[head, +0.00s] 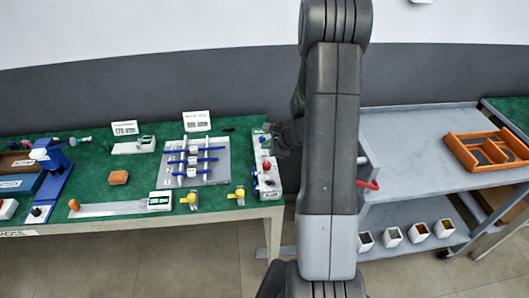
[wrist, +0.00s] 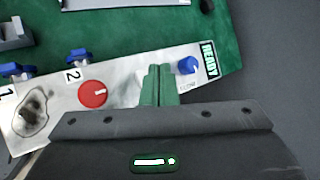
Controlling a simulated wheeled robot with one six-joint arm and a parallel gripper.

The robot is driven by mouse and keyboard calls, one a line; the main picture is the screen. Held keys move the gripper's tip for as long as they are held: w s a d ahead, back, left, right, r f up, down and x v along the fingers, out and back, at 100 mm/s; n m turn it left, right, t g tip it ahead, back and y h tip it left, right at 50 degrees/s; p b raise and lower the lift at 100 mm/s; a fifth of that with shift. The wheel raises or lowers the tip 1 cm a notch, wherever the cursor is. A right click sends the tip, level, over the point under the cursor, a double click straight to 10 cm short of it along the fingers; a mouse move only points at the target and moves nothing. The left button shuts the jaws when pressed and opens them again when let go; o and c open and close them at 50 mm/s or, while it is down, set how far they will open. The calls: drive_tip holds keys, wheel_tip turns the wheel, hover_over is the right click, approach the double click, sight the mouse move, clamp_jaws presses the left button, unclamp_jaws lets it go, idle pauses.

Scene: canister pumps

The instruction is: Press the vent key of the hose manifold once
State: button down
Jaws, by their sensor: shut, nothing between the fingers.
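A pale panel (wrist: 125,78), which I take to be the hose manifold, crosses the wrist view, tilted; it also shows at the right end of the green bench in the head view (head: 264,181). It carries a red round knob (wrist: 92,94), a blue knob (wrist: 188,65) and a green READY label (wrist: 209,60). My gripper (wrist: 158,72) is shut and empty, its green fingers over the panel between the red and blue knobs. Whether the tips touch it I cannot tell. The fingers hide part of the panel, and I cannot make out a vent key.
Left on the bench is a grey plate with blue-barred fittings (head: 210,171). A grey cart (head: 410,140) with an orange tray (head: 462,153) stands right.

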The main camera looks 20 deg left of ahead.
sight(268, 153)
drive_tip(key=shift+f, duration=0.2)
drive_tip(key=shift+f+b, duration=0.3)
drive_tip(key=shift+b, duration=0.3)
drive_tip(key=shift+f+b, duration=0.4)
drive_tip(key=shift+b, duration=0.1)
idle(0.4)
drive_tip(key=shift+r, duration=0.15)
drive_tip(key=shift+r+p, duration=0.55)
drive_tip(key=shift+r, duration=0.2)
drive_tip(key=shift+r+p, duration=1.8)
drive_tip(key=shift+r, duration=0.7)
drive_tip(key=shift+d, duration=0.1)
